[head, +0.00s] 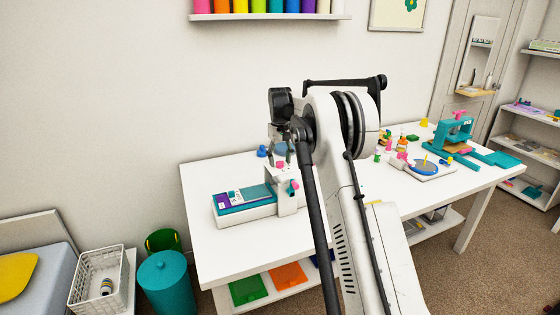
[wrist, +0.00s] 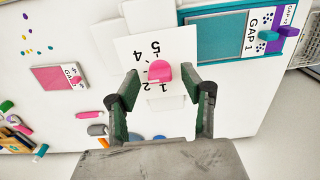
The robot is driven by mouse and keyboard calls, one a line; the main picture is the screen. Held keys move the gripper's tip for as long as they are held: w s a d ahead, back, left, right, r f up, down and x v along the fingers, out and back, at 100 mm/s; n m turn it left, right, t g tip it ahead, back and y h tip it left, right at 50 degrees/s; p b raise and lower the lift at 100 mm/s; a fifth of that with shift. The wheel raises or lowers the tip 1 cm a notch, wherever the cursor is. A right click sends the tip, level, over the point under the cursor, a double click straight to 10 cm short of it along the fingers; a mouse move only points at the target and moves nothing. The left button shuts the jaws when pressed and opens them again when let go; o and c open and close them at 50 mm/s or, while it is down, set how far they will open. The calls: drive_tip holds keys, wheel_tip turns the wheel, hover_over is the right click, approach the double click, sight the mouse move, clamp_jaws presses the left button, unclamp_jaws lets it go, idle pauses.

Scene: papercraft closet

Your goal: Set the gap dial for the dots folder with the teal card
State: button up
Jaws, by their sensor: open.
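The gap dial is a white plate (wrist: 132,47) with printed numbers, in the wrist view. Its pink knob (wrist: 160,71) stands between my gripper's fingertips. The digits 5, 4, 2 and 1 show; the knob covers the rest, and I cannot tell its setting. My gripper (wrist: 159,78) is open around the knob, with a gap on both sides. A teal card (wrist: 218,38) lies to the upper right, with a white label reading GAP 1 and paw prints. A purple piece with another gap label lies beside it. In the head view the teal-topped machine (head: 246,208) is partly hidden by my arm. I cannot identify a dots folder.
A pink card (wrist: 52,78) with a gap label lies on the table. Small coloured tools and a teal press (head: 455,133) stand on the right of the white table (head: 215,250). A wire basket (head: 98,282) and teal bin (head: 166,285) stand on the floor to the left.

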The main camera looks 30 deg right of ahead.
wheel_tip(320, 180, up, 12)
drive_tip(key=shift+f, duration=0.15)
idle(0.3)
idle(0.4)
drive_tip(key=s+a+r+t, duration=0.2)
drive_tip(key=s+a+r, duration=0.5)
drive_tip(key=s, duration=0.4)
drive_tip(key=s+a+r+t, duration=0.1)
drive_tip(key=s+a+r, duration=0.3)
drive_tip(key=s+a, duration=0.55)
drive_tip(key=s+a+f+t, duration=0.1)
drive_tip(key=s+f, duration=0.3)
drive_tip(key=s, duration=0.5)
drive_tip(key=s+a+f+t, duration=0.1)
drive_tip(key=s+a+f, duration=0.3)
drive_tip(key=s, duration=0.5)
drive_tip(key=s+a+f+t, duration=0.2)
drive_tip(key=s+f, duration=0.3)
drive_tip(key=s, duration=0.5)
drive_tip(key=shift+a+f+n, duration=0.25)
drive_tip(key=shift+a+n, duration=0.15)
drive_tip(key=shift+a, duration=0.1)
